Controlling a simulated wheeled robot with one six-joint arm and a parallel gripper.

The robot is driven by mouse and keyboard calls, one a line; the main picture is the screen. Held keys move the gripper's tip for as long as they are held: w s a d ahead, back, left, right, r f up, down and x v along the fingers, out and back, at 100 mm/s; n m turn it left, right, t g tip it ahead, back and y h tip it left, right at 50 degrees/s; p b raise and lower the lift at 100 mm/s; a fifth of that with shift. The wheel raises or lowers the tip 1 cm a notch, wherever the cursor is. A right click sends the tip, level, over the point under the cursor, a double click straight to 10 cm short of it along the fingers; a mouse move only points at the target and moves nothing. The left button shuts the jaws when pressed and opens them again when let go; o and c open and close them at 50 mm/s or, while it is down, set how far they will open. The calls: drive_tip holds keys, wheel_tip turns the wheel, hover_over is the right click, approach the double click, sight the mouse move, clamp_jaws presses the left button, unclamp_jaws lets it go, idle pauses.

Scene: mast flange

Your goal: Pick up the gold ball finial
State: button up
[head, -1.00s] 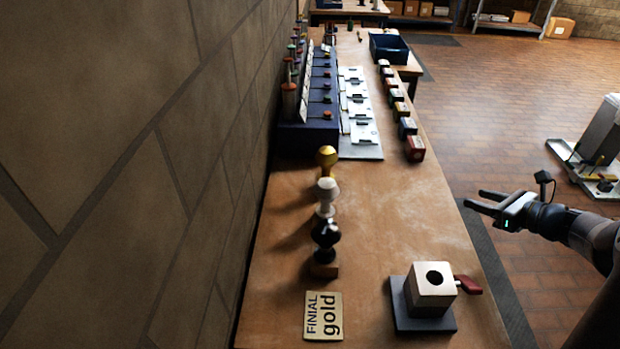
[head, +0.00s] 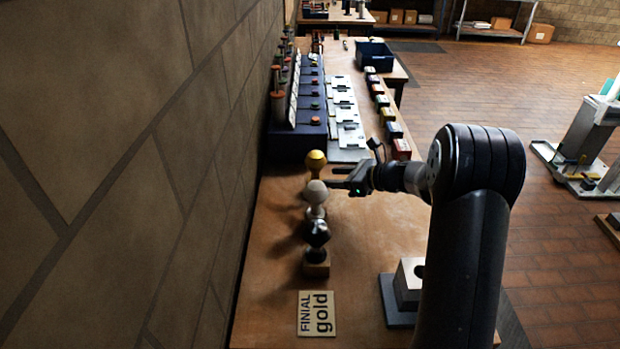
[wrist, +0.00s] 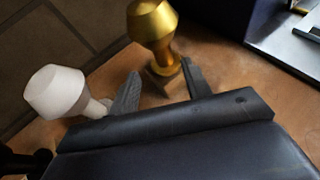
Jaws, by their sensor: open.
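The gold ball finial (head: 316,160) stands upright on the bench near the wall, farthest back in a row of three finials. In the wrist view the gold finial (wrist: 153,28) stands beyond the gap between my fingertips, its neck and square base near them. My gripper (head: 338,187) is open and empty, reaching in from the right beside the gold finial. It also shows in the wrist view (wrist: 160,85), with its left finger between the white finial (wrist: 55,90) and the gold one. The white finial (head: 316,193) and a black finial (head: 316,234) stand nearer in the row.
A card reading "FINIAL gold" (head: 317,313) lies at the front. A block with a hole (head: 408,284) is partly hidden by my arm. A blue button console (head: 290,140) and small coloured boxes (head: 393,130) stand behind. The wall (head: 130,180) is close on the left.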

sight(315, 175)
drive_tip(key=p+x, duration=0.1)
drive_tip(key=x, duration=0.6)
drive_tip(key=shift+w+r, duration=0.15)
drive_tip(key=shift+w, duration=0.05)
drive_tip(key=shift+c, duration=0.3)
clamp_jaws()
